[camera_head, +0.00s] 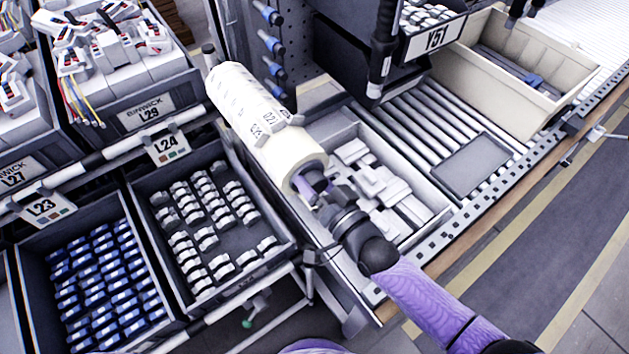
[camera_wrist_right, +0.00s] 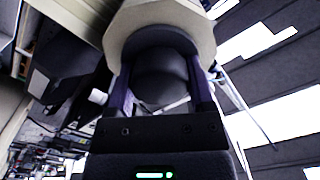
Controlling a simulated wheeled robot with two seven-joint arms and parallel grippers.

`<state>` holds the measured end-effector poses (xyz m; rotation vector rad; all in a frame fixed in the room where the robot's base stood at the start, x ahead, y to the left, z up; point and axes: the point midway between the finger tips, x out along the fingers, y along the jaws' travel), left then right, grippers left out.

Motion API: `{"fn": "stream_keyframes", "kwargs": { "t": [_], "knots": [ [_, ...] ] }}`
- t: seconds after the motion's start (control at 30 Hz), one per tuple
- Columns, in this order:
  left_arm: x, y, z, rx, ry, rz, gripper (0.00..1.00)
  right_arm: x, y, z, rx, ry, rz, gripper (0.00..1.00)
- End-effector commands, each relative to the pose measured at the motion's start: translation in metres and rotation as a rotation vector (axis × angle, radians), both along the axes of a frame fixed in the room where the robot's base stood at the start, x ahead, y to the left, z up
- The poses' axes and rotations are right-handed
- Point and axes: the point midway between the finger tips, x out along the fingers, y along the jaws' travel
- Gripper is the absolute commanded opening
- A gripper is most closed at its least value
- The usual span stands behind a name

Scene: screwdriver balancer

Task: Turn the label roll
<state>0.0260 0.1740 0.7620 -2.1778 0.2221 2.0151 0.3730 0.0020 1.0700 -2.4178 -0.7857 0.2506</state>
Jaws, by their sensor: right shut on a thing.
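The label roll (camera_head: 265,118) is a long cream-white cylinder with printed labels. In the head view it lies slantwise at the centre, over the bins. My right gripper (camera_head: 312,187) is at its near end, with purple fingers shut on the roll's dark end piece. In the right wrist view the roll's pale rim (camera_wrist_right: 160,22) fills the top, and the two fingers of the right gripper (camera_wrist_right: 163,85) stand on either side of a dark rounded core. The far end of the roll is near a dark knob. My left gripper is not in view.
A bin of white parts (camera_head: 385,190) lies just right of the roll. Bins L24 (camera_head: 215,215) and L23 (camera_head: 95,280) stand at left. A roller conveyor (camera_head: 440,120) and a beige crate (camera_head: 480,85) are at the upper right. The striped floor (camera_head: 540,240) at right is clear.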

Motion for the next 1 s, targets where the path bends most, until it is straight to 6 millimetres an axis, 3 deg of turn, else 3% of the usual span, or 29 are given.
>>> {"fn": "stream_keyframes", "kwargs": {
  "t": [0.6,0.63,0.77,1.0],
  "knots": [
    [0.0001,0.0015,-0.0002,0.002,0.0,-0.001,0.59,-0.0002,-0.0001,-0.0005,0.015,0.012,0.0,0.09],
    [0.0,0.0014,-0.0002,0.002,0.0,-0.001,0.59,-0.0002,-0.0001,-0.0005,0.015,0.012,0.0,0.74],
    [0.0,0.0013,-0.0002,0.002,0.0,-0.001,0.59,-0.0002,-0.0001,-0.0004,0.015,0.012,0.0,1.0],
    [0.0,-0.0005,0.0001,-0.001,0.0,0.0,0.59,-0.0011,-0.001,-0.0003,0.015,0.012,0.0,1.0]
  ]
}}
